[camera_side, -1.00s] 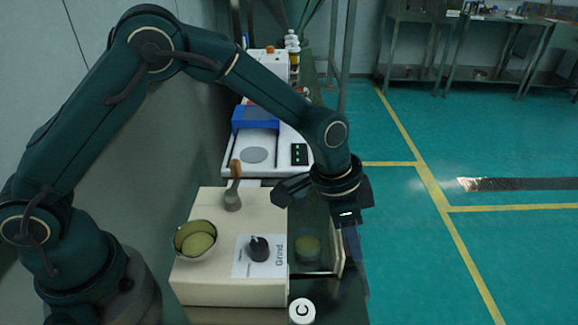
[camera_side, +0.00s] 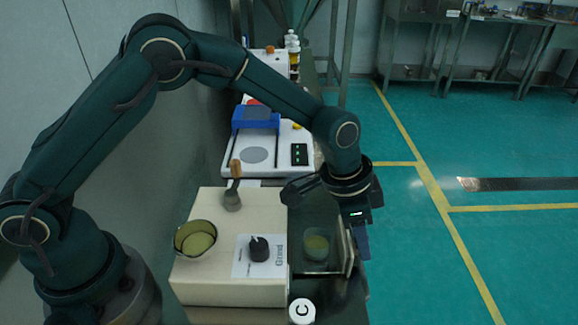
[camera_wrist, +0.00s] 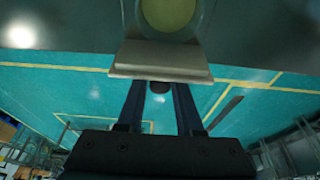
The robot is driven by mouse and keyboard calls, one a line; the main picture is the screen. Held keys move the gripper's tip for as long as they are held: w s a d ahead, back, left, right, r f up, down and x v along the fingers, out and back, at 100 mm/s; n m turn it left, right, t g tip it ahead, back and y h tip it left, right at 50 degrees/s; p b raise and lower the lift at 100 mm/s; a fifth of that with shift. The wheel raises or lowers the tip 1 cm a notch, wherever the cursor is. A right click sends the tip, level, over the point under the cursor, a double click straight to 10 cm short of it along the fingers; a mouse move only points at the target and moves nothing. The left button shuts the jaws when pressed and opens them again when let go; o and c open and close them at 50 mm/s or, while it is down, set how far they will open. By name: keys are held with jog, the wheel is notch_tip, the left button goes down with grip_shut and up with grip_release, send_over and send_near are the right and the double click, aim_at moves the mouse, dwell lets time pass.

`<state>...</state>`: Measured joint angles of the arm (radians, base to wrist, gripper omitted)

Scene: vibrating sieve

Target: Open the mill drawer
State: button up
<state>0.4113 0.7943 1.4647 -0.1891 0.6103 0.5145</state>
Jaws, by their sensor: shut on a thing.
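The mill is a cream box (camera_side: 235,285) with a grind knob (camera_side: 259,249) on its top, in the side view. Its drawer (camera_side: 347,262) stands pulled out to the right of the box, with a round cup (camera_side: 316,247) of yellowish material in it. My gripper (camera_side: 361,242) is at the drawer's outer front, at the right. In the wrist view the fingers (camera_wrist: 160,95) reach the pale drawer front (camera_wrist: 160,62) and are shut on its handle, which is mostly hidden between them. The cup (camera_wrist: 169,15) shows behind the front.
A metal bowl (camera_side: 196,238) of yellowish material and a brush (camera_side: 233,190) are on top of the mill. A white bottle lid marked C (camera_side: 302,311) is close to the drawer's near side. A white device (camera_side: 240,160) stands behind. Open floor lies to the right.

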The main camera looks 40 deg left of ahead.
jog(key=shift+s+a, duration=0.2)
jog(key=shift+a, duration=0.05)
dwell(1.1)
jog(key=o, duration=0.8)
jog(key=shift+o, duration=0.2)
jog(key=shift+r, duration=0.1)
jog(key=shift+r, duration=3.9)
